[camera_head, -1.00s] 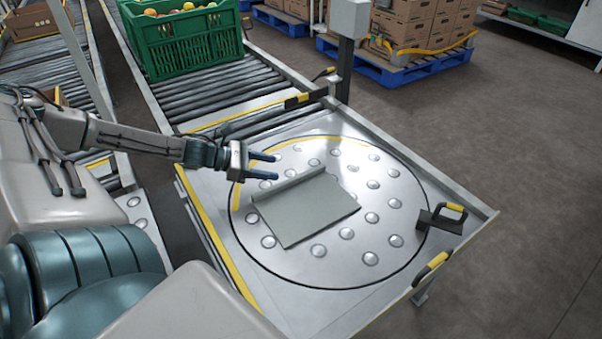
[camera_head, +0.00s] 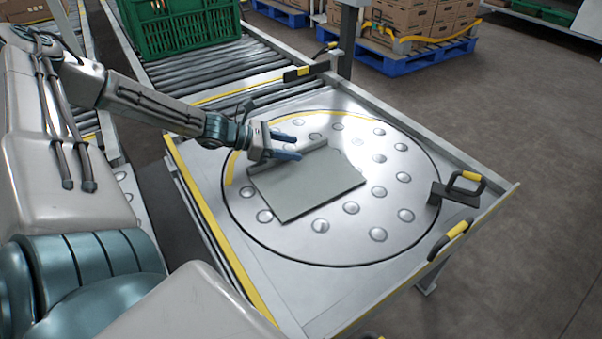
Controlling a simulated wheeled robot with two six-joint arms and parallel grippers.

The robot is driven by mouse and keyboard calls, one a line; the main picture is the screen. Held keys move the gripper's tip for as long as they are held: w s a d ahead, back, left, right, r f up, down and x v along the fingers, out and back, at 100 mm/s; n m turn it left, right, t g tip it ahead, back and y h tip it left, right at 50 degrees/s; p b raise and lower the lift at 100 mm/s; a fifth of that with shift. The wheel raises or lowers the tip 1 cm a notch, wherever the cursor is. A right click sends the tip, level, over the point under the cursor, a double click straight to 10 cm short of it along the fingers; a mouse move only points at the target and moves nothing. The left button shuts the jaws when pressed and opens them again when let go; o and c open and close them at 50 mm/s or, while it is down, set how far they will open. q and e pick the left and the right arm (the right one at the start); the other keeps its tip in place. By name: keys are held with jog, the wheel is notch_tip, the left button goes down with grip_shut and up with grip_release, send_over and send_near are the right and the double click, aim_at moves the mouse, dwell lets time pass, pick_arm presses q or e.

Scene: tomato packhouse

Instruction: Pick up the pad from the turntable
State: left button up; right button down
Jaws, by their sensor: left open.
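The pad (camera_head: 310,187) is a flat grey-green sheet with a raised strip along its far left edge. It lies on the round metal turntable (camera_head: 345,247), which is studded with several shiny domes. My left gripper (camera_head: 292,147) is open, with its two blue fingers pointing right at the pad's raised strip. The fingers overlap the strip's upper left part in the picture; I cannot tell whether they touch it. Part of the strip is hidden behind the gripper. My right gripper is not in view.
A roller conveyor (camera_head: 205,75) with a green crate (camera_head: 183,28) leads up to the turntable table. A black and yellow handle (camera_head: 458,190) stands at the table's right side, and another grip (camera_head: 450,240) sits on its front edge. Pallets with cartons (camera_head: 415,58) stand behind.

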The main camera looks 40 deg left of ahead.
pick_arm(q)
jog(key=shift+w+d+f, duration=0.15)
jog(key=shift+w+d, duration=0.1)
jog(key=shift+d, duration=0.05)
jog(key=c, duration=1)
